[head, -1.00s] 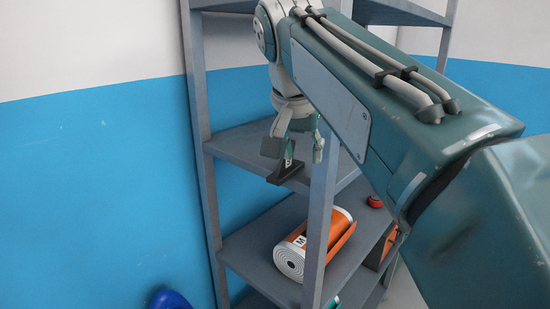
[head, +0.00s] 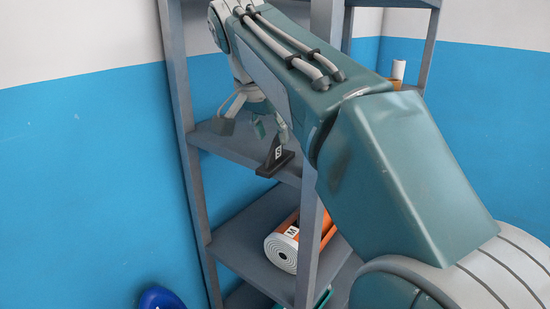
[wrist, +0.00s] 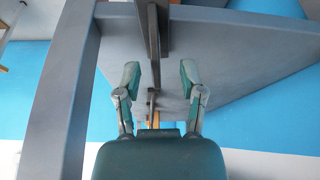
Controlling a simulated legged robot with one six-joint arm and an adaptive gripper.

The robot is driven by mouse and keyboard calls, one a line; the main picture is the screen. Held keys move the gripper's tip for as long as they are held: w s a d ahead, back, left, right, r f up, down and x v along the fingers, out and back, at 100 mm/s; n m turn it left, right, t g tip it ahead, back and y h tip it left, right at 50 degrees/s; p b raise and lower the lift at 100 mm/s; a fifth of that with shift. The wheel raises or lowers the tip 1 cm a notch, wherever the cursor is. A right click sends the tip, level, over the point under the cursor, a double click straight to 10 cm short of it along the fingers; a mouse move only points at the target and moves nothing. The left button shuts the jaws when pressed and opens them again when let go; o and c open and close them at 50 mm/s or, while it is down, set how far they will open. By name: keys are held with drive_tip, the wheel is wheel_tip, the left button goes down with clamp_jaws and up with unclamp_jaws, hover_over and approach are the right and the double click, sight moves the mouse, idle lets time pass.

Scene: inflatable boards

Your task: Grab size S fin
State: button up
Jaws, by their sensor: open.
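The size S fin (head: 276,160) is black with a white S label. It stands upright on a dark base near the front edge of a grey shelf. In the head view my gripper (head: 252,128) is open and empty, a little above and left of the fin, over the same shelf. In the wrist view my gripper (wrist: 160,77) shows its two fingers spread apart. A dark narrow strip (wrist: 153,35) lies in line with the gap between them; I cannot tell for sure that it is the fin.
The shelf's front post (head: 311,235) stands just right of the fin, close to my arm. An orange roll (head: 283,245) marked M lies on the shelf below. A blue object (head: 160,299) is at the lower left. The blue-and-white wall is behind.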

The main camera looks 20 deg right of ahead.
sight(275, 138)
drive_tip(key=x, duration=0.4)
drive_tip(key=shift+d+f, duration=0.15)
drive_tip(key=shift+d, duration=0.1)
clamp_jaws()
